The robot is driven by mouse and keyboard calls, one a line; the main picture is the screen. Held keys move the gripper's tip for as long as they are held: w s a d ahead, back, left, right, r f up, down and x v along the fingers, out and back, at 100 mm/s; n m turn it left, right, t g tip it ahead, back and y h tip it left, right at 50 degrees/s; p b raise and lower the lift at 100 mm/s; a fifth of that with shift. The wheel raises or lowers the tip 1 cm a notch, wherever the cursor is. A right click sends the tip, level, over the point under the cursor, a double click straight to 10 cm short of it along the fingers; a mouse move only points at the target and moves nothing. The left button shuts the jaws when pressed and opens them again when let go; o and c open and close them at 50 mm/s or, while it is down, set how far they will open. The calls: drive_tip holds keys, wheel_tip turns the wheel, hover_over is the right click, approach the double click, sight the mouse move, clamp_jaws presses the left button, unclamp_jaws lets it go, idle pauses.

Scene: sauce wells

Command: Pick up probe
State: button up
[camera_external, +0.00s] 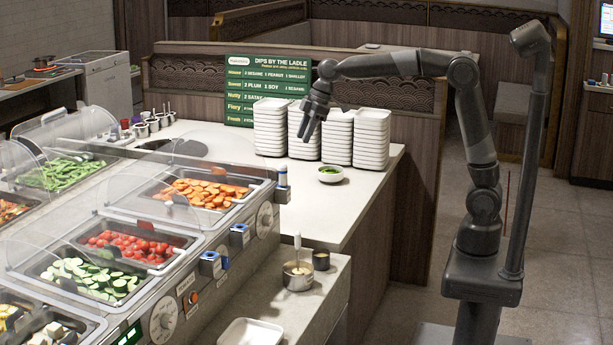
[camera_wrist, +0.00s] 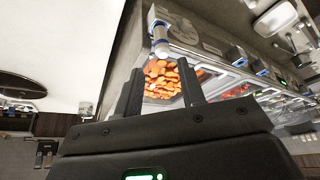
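No item is clearly marked as the probe. My gripper (camera_external: 307,130) hangs above the white countertop, in front of the stacked dishes. In the wrist view my gripper (camera_wrist: 160,70) has its two fingers apart with nothing held between them.
Stacks of white dishes (camera_external: 372,140) and a small bowl with green content (camera_external: 330,174) stand on the white countertop (camera_external: 335,215). Clear covers (camera_external: 160,165) rise over the food pans. A metal pot with a handle (camera_external: 297,275) sits on the lower shelf. The countertop's middle is clear.

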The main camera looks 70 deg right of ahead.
sight(284, 164)
drive_tip(key=shift+n, duration=0.3)
drive_tip(key=x, duration=0.4)
drive_tip(key=w+a+x, duration=0.1)
drive_tip(key=x, duration=0.3)
drive_tip(key=w+r+x, duration=0.1)
drive_tip(key=x, duration=0.3)
drive_tip(key=shift+a+f, duration=0.15)
drive_tip(key=shift+a, duration=0.2)
drive_tip(key=c, duration=0.8)
